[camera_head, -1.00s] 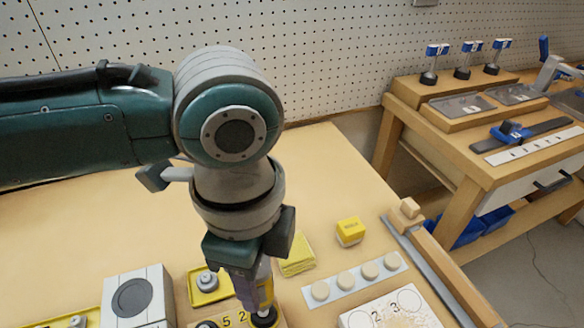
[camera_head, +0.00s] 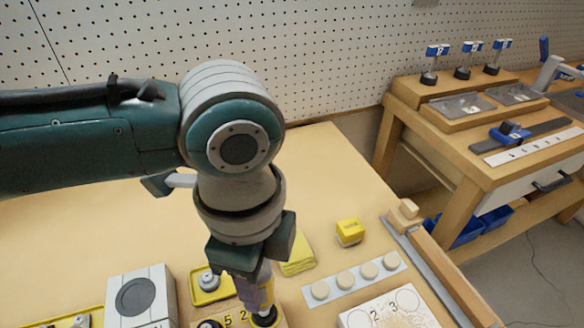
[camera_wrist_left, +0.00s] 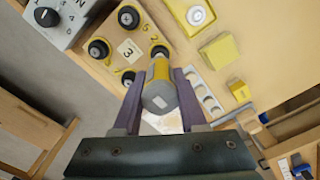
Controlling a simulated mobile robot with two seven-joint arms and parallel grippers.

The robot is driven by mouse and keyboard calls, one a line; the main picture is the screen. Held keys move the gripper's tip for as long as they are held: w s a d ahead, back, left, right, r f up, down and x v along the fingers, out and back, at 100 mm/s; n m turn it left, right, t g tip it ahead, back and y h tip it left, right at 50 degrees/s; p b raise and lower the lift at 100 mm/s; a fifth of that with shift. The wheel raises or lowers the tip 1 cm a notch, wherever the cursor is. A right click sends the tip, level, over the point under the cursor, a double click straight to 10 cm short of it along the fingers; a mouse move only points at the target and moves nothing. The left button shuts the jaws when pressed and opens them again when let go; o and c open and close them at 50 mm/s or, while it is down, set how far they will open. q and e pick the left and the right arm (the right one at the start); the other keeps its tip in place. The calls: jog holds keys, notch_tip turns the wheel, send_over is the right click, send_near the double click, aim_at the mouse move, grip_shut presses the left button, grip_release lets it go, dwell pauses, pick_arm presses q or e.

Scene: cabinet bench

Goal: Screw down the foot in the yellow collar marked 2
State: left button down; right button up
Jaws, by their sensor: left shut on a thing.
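The driver points down at the wooden foot block (camera_wrist_left: 112,54). Its lower end is over the black foot (camera_head: 265,318) beside the printed 2, in a yellow collar. Whether its tip is seated in the foot is hidden. Several other black feet in yellow collars show on the block in the left wrist view, one at its upper left (camera_wrist_left: 98,49). My right gripper is not in view.
A grey box with a round dial (camera_head: 136,298) stands left of the block. A yellow tray (camera_head: 212,287) with a round part lies behind it. To the right are a yellow pad (camera_head: 298,262), a strip of round pieces (camera_head: 345,281), a yellow cube (camera_head: 350,232) and a numbered board (camera_head: 378,314).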

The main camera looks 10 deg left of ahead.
pick_arm(q)
jog(key=shift+f+p, duration=0.25)
jog(key=shift+p, duration=0.3)
dwell(1.1)
jog(key=shift+r, duration=0.1)
notch_tip(320, 180, up, 6)
jog(key=p, duration=0.6)
dwell(0.4)
